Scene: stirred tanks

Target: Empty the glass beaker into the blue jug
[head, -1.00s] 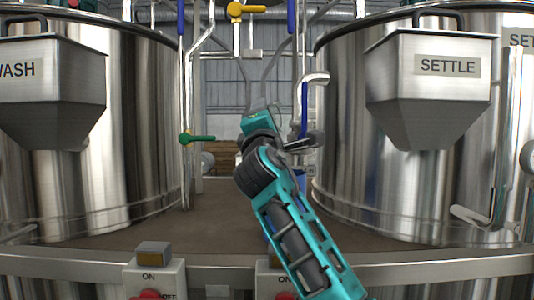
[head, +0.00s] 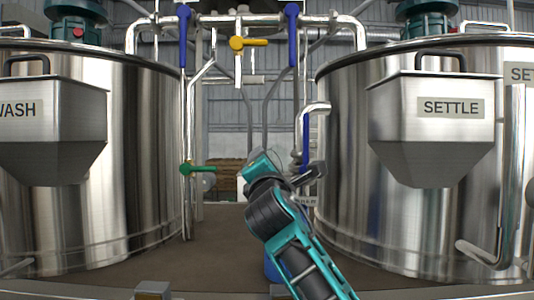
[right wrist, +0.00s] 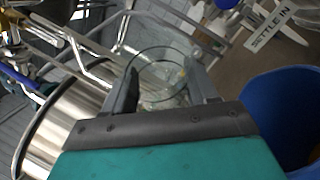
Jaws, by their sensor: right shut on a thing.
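My right gripper (right wrist: 163,92) is shut on the glass beaker (right wrist: 160,58), whose clear round rim shows between the two fingers in the right wrist view. What is inside the beaker is hard to tell through the glass. The blue jug (right wrist: 288,112) is at the right edge of the right wrist view, to the right of the gripper and apart from the beaker. In the head view a bit of the blue jug (head: 270,268) shows low behind my right arm, which hides most of it. My left gripper is not in view.
A steel tank with a WASH hopper (head: 50,120) stands left, and one with a SETTLE hopper (head: 432,130) stands right. Pipes with blue, yellow (head: 238,43) and green (head: 198,169) valve handles stand between them. The brown deck (head: 215,235) between the tanks is largely clear.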

